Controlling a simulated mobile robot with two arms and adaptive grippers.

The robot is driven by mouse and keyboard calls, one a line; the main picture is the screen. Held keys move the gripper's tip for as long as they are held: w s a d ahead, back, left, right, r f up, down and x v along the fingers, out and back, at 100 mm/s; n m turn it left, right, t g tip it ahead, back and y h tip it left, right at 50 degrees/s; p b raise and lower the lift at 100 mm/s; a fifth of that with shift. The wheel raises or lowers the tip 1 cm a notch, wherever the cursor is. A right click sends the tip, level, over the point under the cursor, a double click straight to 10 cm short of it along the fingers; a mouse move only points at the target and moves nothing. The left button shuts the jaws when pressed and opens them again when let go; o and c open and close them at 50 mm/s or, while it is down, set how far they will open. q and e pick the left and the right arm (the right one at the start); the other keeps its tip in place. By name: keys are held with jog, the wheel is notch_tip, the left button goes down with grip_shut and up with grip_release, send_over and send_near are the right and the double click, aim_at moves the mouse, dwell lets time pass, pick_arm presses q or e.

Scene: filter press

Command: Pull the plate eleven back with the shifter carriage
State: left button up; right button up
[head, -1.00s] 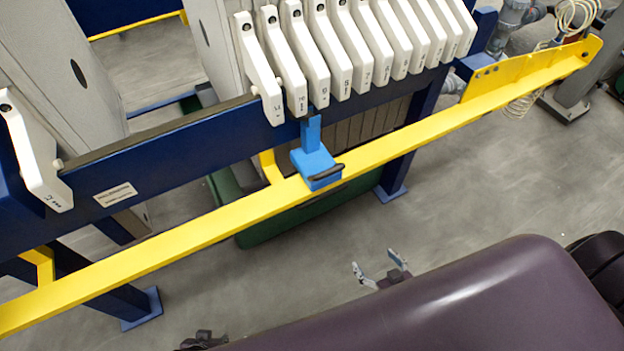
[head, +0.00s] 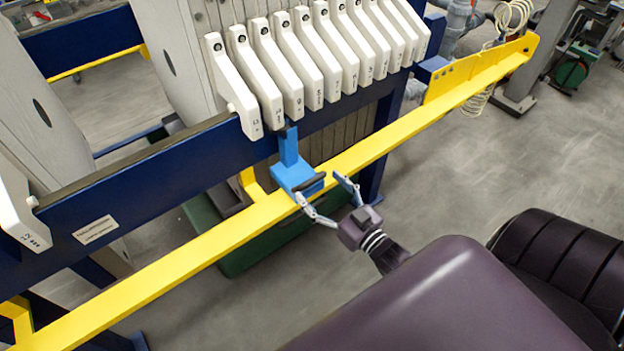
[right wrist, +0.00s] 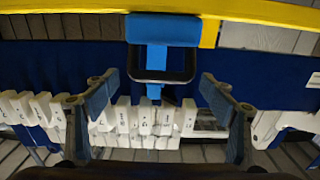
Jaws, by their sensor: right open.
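The blue shifter carriage (head: 292,173) sits on the yellow rail, its upright arm reaching toward the lower ends of the nearest white plate handles. Its black handle (head: 314,183) faces my right gripper (head: 319,186). That gripper is open, with one finger on either side of the black handle and not closed on it. In the right wrist view the black handle (right wrist: 160,79) lies ahead, between and slightly beyond the open fingers (right wrist: 158,92). The leftmost white plate handle of the pack (head: 234,88) carries a small number; I cannot read surely which is eleven. My left gripper is not in view.
The yellow rail (head: 190,247) runs along the front of the blue press beam (head: 160,182). A single white plate handle (head: 15,213) stands apart at far left, with a gap before the pack. Grey floor (head: 480,150) is clear at right.

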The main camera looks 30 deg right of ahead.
aim_at(313, 182)
jog(key=shift+w+a, duration=0.15)
jog(key=shift+w, duration=1.45)
jog(key=c, duration=1.4)
